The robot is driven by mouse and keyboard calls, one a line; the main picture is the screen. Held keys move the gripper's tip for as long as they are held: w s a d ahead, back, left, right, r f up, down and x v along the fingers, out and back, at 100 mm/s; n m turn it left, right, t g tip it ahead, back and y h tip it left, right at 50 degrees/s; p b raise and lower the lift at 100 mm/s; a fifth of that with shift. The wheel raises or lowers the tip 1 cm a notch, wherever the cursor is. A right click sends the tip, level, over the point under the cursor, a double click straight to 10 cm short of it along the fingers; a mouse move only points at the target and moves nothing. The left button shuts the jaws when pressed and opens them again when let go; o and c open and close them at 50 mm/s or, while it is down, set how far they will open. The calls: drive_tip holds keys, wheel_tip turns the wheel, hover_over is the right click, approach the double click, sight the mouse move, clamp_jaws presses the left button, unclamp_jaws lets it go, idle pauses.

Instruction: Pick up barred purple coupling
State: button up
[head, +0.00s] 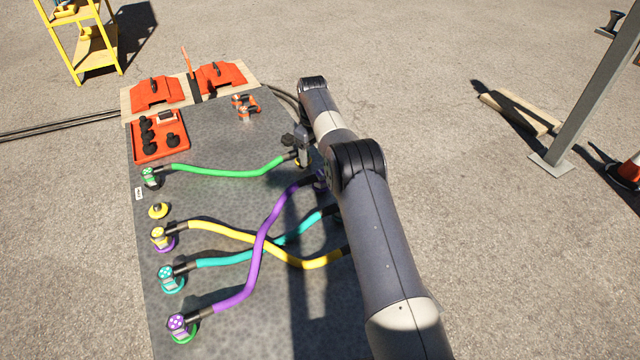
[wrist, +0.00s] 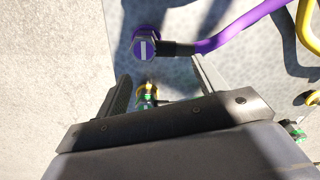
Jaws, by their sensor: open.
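The barred purple coupling (wrist: 146,43) shows in the wrist view with one white bar on its purple face. A black sleeve joins its right side to the purple cable (wrist: 245,28). My gripper (wrist: 160,70) is open; its two dark fingers are apart, and the coupling lies just past their tips, nearer the left finger. Nothing purple is between the fingers. In the head view the right end of the purple cable (head: 262,238) runs up to my arm, which mostly hides the coupling there. Another purple coupling (head: 178,323), with a dotted face, is at the cable's left end.
A green and yellow coupling (wrist: 147,94) shows between my fingers, farther down the wrist view. Green (head: 230,172), yellow (head: 300,262) and teal (head: 225,262) cables cross the grey table (head: 215,335). A red tray (head: 150,152) is at the back left.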

sight(319, 179)
drive_tip(key=d+n, duration=0.1)
drive_tip(key=w+d+f+n, duration=0.1)
drive_tip(key=shift+w+d+f+b, duration=0.1)
drive_tip(key=shift+d+b, duration=0.2)
drive_tip(key=shift+d, duration=0.1)
wheel_tip(319, 179, down, 11)
drive_tip(key=b, duration=0.3)
drive_tip(key=shift+r+b, duration=0.2)
drive_tip(key=shift+b, duration=0.1)
drive_tip(key=shift+c, duration=0.4)
drive_tip(key=shift+r, duration=0.1)
drive_tip(key=c, duration=1.1)
